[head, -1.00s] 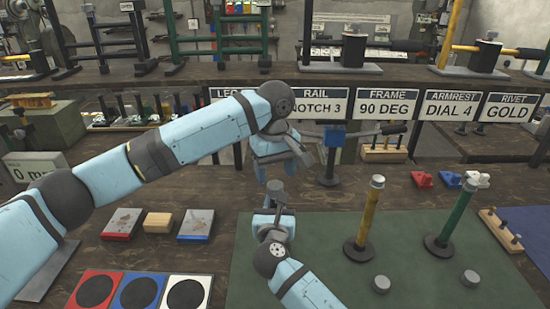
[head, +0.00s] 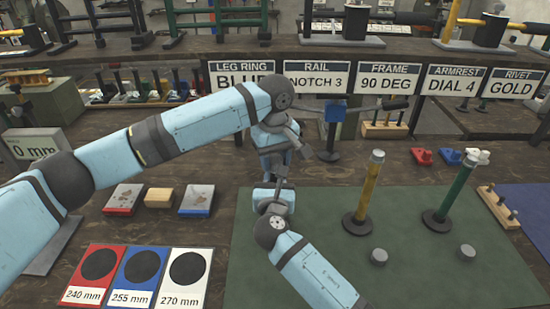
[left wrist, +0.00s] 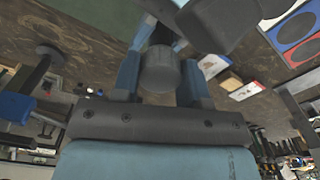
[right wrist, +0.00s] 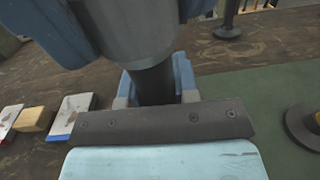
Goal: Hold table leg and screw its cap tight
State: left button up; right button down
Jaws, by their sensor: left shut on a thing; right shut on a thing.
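The table leg shows as a dark post (right wrist: 154,85) in the right wrist view. My right gripper (head: 275,192) is shut around it. The grey cap (left wrist: 160,70) is at the leg's top and sits between the blue fingers of my left gripper (head: 280,158), which is shut on it from above. In the right wrist view the cap (right wrist: 130,30) is close above my right fingers. In the head view both grippers largely hide leg and cap. How far the cap is threaded cannot be seen.
A yellow leg (head: 363,195) and a green leg (head: 451,195) stand on the green mat (head: 320,235), with two loose grey caps (head: 378,256) (head: 467,252) in front. Coloured pads (head: 144,285) lie at left front. A row of signs (head: 317,78) stands behind.

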pick_arm(q)
jog(key=m, duration=0.6)
jog(key=shift+m, duration=0.4)
jog(key=m, duration=0.8)
jog(key=shift+m, duration=0.4)
jog(key=m, duration=0.6)
jog(key=shift+m, duration=0.3)
jog(key=m, duration=0.5)
jog(key=shift+m, duration=0.3)
jog(key=o, duration=1)
